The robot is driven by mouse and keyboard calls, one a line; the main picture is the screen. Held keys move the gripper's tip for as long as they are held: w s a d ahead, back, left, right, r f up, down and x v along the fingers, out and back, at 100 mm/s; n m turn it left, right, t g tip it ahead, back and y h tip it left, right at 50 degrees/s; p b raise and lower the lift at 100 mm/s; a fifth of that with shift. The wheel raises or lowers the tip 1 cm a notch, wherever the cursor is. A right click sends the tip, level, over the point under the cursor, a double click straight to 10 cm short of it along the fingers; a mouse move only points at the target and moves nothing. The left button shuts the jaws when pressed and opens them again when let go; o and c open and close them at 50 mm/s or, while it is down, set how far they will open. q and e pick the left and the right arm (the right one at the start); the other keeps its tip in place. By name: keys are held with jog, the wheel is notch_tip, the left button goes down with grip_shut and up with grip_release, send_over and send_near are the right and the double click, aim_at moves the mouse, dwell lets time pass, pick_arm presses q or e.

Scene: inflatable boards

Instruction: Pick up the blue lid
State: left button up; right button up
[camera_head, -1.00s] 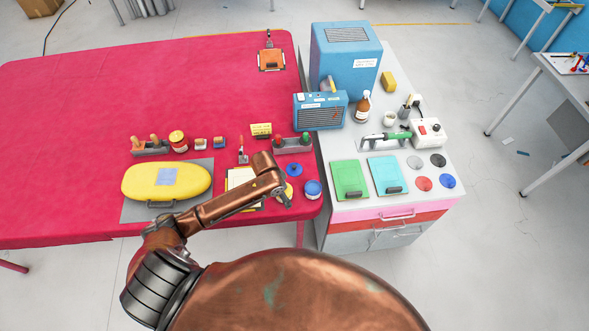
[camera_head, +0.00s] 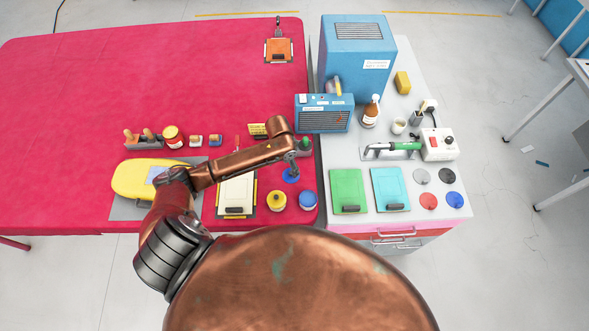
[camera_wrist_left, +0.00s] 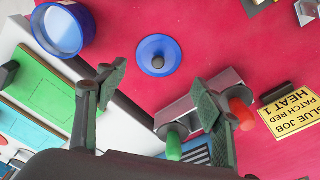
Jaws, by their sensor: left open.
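The blue lid (camera_head: 290,176) is a round blue disc lying on the red table cover near its right edge. In the left wrist view the blue lid (camera_wrist_left: 152,47) shows a dark knob at its middle and lies ahead of the fingertips, with nothing over it. My left gripper (camera_head: 293,163) hangs just beyond the lid in the head view and partly covers it. In the left wrist view my left gripper (camera_wrist_left: 157,88) has its two fingers wide apart and empty. My right gripper is not in view.
A blue jar (camera_head: 308,201) and a yellow jar (camera_head: 276,201) stand close in front of the lid. A grey holder (camera_wrist_left: 198,105) with red and green handled pieces is close to the fingers. A yellow sign (camera_wrist_left: 291,110) lies beside it. The white worktop (camera_head: 350,222) adjoins at right.

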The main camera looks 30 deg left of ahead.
aim_at(290, 174)
pick_arm(q)
jog(key=shift+s+f, duration=0.1)
jog(key=shift+f, duration=0.4)
jog(key=f, duration=0.2)
jog(key=shift+w+d+f, duration=0.2)
jog(key=shift+d+f, duration=0.05)
jog(key=shift+f, duration=0.15)
notch_tip(290, 174, down, 3)
jog(key=shift+w+r+p, duration=0.1)
jog(key=shift+w+p, duration=0.05)
jog(key=shift+p, duration=0.15)
jog(key=c, duration=1.3)
jog(key=shift+c, duration=0.4)
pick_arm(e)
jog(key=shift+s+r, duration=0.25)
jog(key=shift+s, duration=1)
pick_arm(q)
jog(key=shift+s, duration=0.25)
jog(key=shift+c, duration=0.6)
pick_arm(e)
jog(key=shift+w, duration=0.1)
